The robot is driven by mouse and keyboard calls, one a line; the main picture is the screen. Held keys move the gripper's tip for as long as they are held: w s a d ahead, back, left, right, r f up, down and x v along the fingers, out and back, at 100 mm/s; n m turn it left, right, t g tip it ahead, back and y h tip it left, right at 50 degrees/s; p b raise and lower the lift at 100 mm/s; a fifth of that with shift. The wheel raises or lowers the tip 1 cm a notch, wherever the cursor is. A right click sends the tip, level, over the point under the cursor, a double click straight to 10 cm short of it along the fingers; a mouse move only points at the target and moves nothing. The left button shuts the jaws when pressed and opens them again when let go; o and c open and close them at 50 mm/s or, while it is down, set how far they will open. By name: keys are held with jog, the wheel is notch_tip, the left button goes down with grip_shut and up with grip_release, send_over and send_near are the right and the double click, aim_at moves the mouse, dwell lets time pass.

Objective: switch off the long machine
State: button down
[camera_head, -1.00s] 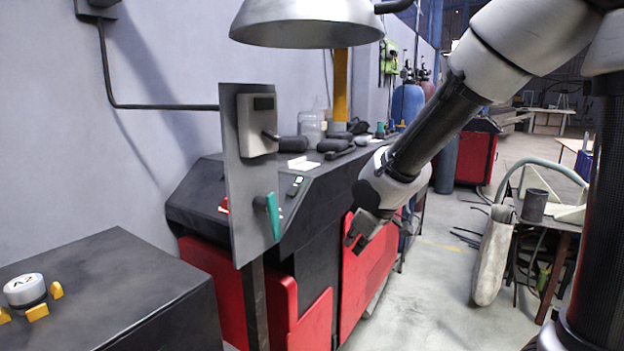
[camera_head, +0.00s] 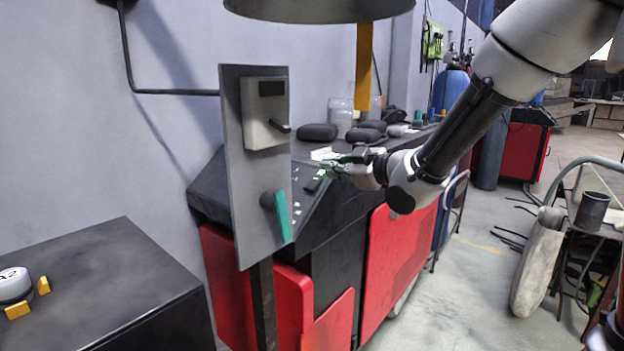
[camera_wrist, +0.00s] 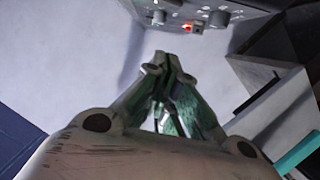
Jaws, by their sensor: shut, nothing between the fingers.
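The long red and black machine (camera_head: 385,255) stands along the wall, with a sloped dark console on top. In front of its left end is an upright grey plate (camera_head: 236,200). The plate carries a pale box with a dark lever (camera_head: 262,115) and, lower down, a teal handle (camera_head: 280,216) hanging downward. My gripper (camera_head: 328,167) is shut and empty, right of the plate, over or before the console; I cannot tell if it touches anything. In the wrist view its fingertips (camera_wrist: 168,62) point toward a grey panel with knobs and a red-lit switch (camera_wrist: 187,27).
A dark cabinet (camera_head: 110,285) with a white round button and yellow guards stands at the front left. A lamp shade (camera_head: 320,8) hangs above the plate. Dark objects and jars (camera_head: 340,118) stand on the machine top. Open floor lies to the right.

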aim_at(314, 183)
jog(key=shift+w+a, duration=0.1)
jog(key=w+a+f, duration=0.1)
jog(key=w+a, duration=0.1)
jog(key=w+a+f, duration=0.1)
jog(key=w+f, duration=0.1)
jog(key=w, duration=0.1)
jog(key=w+a+f, duration=0.1)
jog(key=w+a, duration=0.1)
jog(key=w, duration=0.1)
jog(key=shift+a+f, duration=0.35)
jog(key=shift+f, duration=0.05)
jog(key=shift+w+d+f, duration=0.15)
jog(key=shift+f, duration=0.25)
